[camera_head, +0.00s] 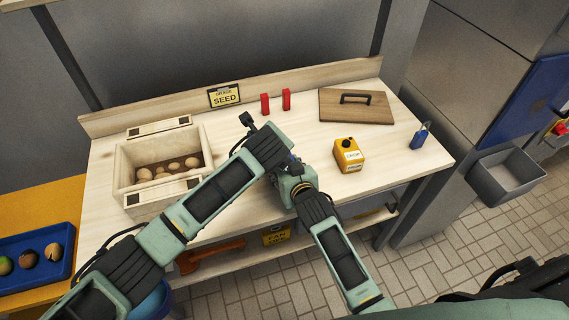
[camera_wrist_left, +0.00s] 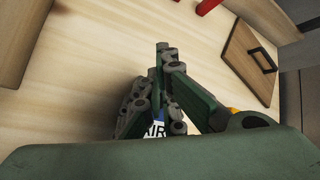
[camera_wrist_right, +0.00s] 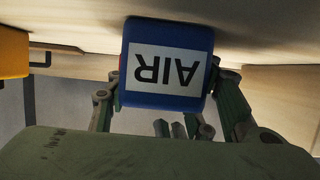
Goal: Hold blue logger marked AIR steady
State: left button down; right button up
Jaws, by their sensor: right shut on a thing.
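The blue logger marked AIR (camera_wrist_right: 168,65) fills the upper middle of the right wrist view, its white label upside down there. My right gripper (camera_head: 284,170) has its fingers on both sides of it and is shut on it. In the left wrist view part of the AIR label (camera_wrist_left: 155,131) shows low between my left fingers (camera_wrist_left: 165,60), which lie close together; whether they touch each other or the logger is unclear. In the head view my arms cross near the table's front and hide most of the logger.
A wooden crate with several potatoes (camera_head: 126,165) stands at left. A yellow box (camera_head: 348,151), a wooden board with a handle (camera_head: 356,110) and a blue padlock-shaped item (camera_head: 419,139) lie at right. Two red blocks (camera_head: 265,104) and a SEED sign (camera_head: 224,96) stand at back.

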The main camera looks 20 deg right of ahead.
pick_arm(q)
jog(key=shift+f, duration=0.7)
jog(key=shift+f, duration=0.1)
dwell(0.9)
jog(key=shift+f, duration=0.4)
jog(key=shift+s+a, duration=0.1)
jog(key=shift+r, duration=0.3)
notch_tip(320, 180, up, 6)
dwell(0.7)
pick_arm(e)
jog(key=o, duration=1)
jog(key=shift+c, duration=0.2)
